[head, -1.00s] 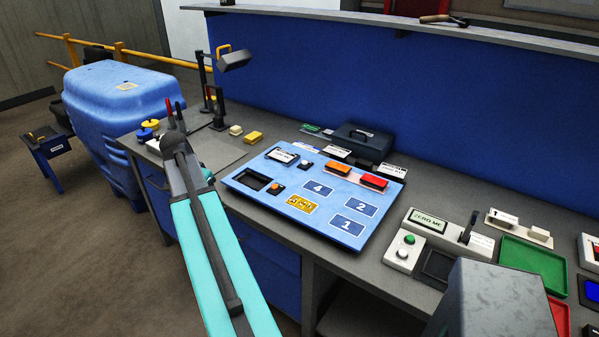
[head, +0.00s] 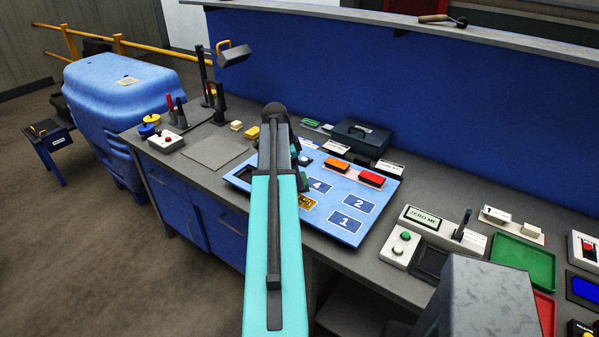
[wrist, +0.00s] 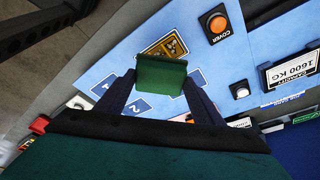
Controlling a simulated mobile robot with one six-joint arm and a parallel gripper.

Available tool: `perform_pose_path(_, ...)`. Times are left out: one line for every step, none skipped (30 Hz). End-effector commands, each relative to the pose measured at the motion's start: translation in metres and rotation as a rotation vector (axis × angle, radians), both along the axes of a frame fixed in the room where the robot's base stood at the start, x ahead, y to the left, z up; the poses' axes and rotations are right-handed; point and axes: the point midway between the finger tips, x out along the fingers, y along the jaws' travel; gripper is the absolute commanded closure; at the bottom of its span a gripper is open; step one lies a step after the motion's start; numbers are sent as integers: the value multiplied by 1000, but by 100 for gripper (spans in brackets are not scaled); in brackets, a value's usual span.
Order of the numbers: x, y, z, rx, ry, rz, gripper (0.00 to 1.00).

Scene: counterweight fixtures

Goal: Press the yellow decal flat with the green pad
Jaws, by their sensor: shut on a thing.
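The yellow decal (head: 307,202) lies on the light blue panel (head: 340,231), partly hidden by my arm in the head view. In the wrist view the decal (wrist: 172,46) shows just past the green pad (wrist: 162,77). My gripper (wrist: 160,86) is shut on the green pad, one dark finger on each side. The pad is over the panel and covers part of the decal in the wrist view. I cannot tell whether the pad touches it. In the head view only a small piece of the pad (head: 304,180) shows beside my arm.
Blue numbered plates (head: 345,223) lie around the decal. An orange cover button (wrist: 217,24) is close by in the wrist view. Red and orange blocks (head: 370,177) stand at the panel's back. A grey mat (head: 215,152) to the left is clear.

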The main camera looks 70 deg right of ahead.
Motion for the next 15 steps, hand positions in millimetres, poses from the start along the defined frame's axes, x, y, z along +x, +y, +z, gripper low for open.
perform_pose_path(-4, -2, 1, 0, 0, -14, 57)
perform_pose_path(-6, -3, 1, 1, 0, -19, 57)
perform_pose_path(-8, -4, 1, 1, 0, -24, 57)
perform_pose_path(-8, -4, 1, 1, 1, -26, 57)
perform_pose_path(-9, -4, 1, 1, 0, -27, 57)
perform_pose_path(-9, -4, 0, 1, 0, -27, 57)
perform_pose_path(-9, -4, 0, 1, 0, -27, 57)
perform_pose_path(-9, -4, 0, 1, 0, -27, 57)
perform_pose_path(-8, -4, 0, 1, 0, -27, 57)
perform_pose_path(-8, -4, 0, 1, 1, -26, 57)
perform_pose_path(-8, -4, 0, 1, 1, -26, 57)
perform_pose_path(-8, -4, 0, 1, 1, -26, 57)
perform_pose_path(-8, -4, 0, 1, 1, -26, 57)
perform_pose_path(-8, -4, 0, 0, 0, -26, 57)
perform_pose_path(-8, -4, 0, 0, 0, -26, 57)
